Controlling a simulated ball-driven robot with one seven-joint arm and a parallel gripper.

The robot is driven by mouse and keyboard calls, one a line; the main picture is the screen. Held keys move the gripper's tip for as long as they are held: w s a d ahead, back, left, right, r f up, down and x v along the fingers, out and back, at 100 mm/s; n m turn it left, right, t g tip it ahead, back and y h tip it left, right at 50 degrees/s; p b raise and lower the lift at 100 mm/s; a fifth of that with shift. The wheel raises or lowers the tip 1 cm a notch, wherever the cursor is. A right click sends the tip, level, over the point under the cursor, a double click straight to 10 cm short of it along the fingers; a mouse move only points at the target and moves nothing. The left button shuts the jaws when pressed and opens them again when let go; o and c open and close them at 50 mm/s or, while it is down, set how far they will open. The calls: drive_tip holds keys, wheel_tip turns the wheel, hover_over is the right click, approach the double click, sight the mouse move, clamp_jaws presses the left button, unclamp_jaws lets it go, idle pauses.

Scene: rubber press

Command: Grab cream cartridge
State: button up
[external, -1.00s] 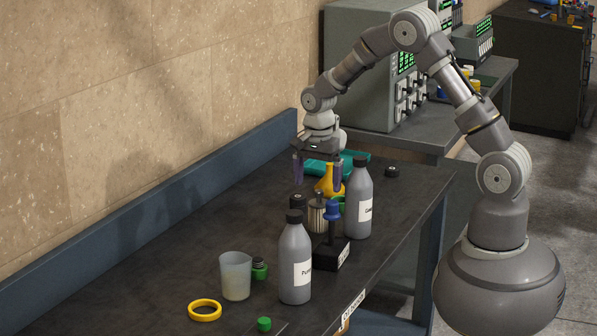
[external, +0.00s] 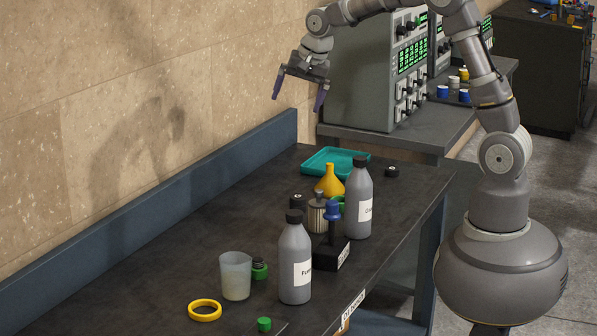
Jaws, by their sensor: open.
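The cream cartridge seems to be the ribbed, cream-grey cylinder (external: 318,216) standing on the dark workbench, among the bottles and the yellow funnel. Its lower right side is close to the blue-topped stand, and I cannot tell whether they touch. My gripper (external: 298,104) is open and empty, with its two purple fingers spread and pointing down. It hangs high above the far end of the bench, near the wall, well above and behind the cartridge.
Grey bottles (external: 295,262) and (external: 358,203) flank the blue-topped stand (external: 332,235). A yellow funnel (external: 329,182) and teal tray (external: 314,163) lie farther back. A beaker (external: 235,276) and yellow ring (external: 205,311) are in front. The bench's left side is clear.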

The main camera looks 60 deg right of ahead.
drive_tip(key=s+a+r+n+t+b, duration=0.1)
drive_tip(key=s+r+n+t+b, duration=0.1)
drive_tip(key=r, duration=0.7)
drive_tip(key=s+a+r+n+t+b, duration=0.2)
drive_tip(key=s+r+n+t, duration=0.1)
drive_tip(key=r, duration=0.5)
drive_tip(key=s+a+r+n+t+b, duration=0.2)
drive_tip(key=r+n+t+b, duration=0.1)
drive_tip(key=r, duration=0.6)
drive_tip(key=shift+s+r+n+t, duration=0.35)
drive_tip(key=shift+n+t, duration=0.25)
drive_tip(key=shift+n, duration=0.6)
drive_tip(key=s+r+n, duration=0.1)
drive_tip(key=s+r, duration=0.1)
drive_tip(key=s+r+n+t+b, duration=0.1)
drive_tip(key=r, duration=0.1)
drive_tip(key=s+a+r+t, duration=0.1)
drive_tip(key=s+r, duration=0.1)
drive_tip(key=shift+s+a+r+n, duration=0.1)
drive_tip(key=shift+s+r+n, duration=0.2)
drive_tip(key=shift+r+n, duration=0.1)
drive_tip(key=shift+c, duration=1.2)
drive_tip(key=shift+w, duration=0.1)
